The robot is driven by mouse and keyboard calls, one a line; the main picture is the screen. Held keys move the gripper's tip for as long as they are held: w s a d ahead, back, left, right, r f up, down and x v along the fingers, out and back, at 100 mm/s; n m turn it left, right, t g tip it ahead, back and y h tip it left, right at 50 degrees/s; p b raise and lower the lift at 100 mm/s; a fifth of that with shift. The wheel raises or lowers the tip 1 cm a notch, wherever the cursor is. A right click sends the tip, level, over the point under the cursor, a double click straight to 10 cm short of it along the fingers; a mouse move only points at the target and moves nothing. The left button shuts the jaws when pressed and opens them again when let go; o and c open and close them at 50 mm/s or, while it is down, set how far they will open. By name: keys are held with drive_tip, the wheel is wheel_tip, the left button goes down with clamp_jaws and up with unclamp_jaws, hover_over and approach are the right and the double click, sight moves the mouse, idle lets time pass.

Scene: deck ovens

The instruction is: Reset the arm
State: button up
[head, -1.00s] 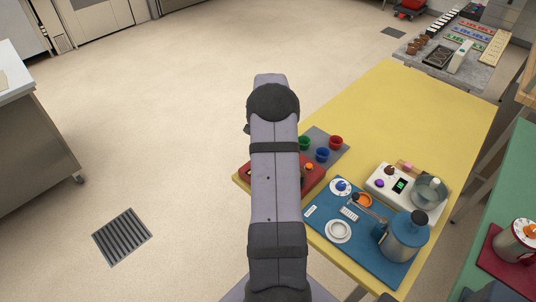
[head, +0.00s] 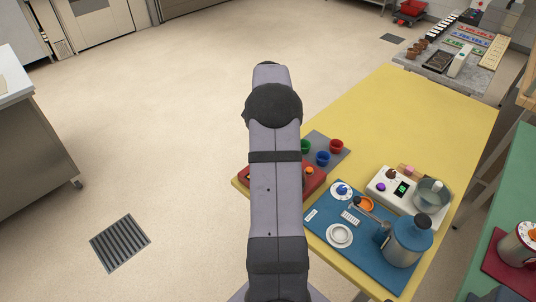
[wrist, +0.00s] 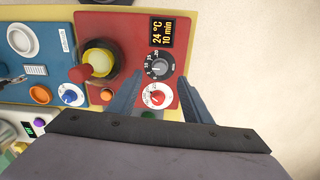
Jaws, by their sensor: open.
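Whether the fingers touch the panel I cannot tell. In the head view my arm hides much of the red panel (head: 311,186), and the gripper itself is hidden.
A green table (head: 515,205) stands at right. Open floor (head: 150,130) lies to the left.

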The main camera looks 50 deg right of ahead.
drive_tip(key=shift+r, duration=0.7)
drive_tip(key=shift+a, duration=0.1)
drive_tip(key=a+r+n, duration=0.2)
drive_tip(key=a+n, duration=0.7)
drive_tip(key=a, duration=1.2)
drive_tip(key=s+a+f+n, duration=0.4)
drive_tip(key=s+a+n, duration=0.6)
drive_tip(key=s+a, duration=0.5)
wheel_tip(320, 180, down, 35)
drive_tip(key=b, duration=3.5)
drive_tip(key=shift+w+f+b, duration=0.15)
drive_tip(key=shift+w+b, duration=0.1)
drive_tip(key=shift+b, duration=0.05)
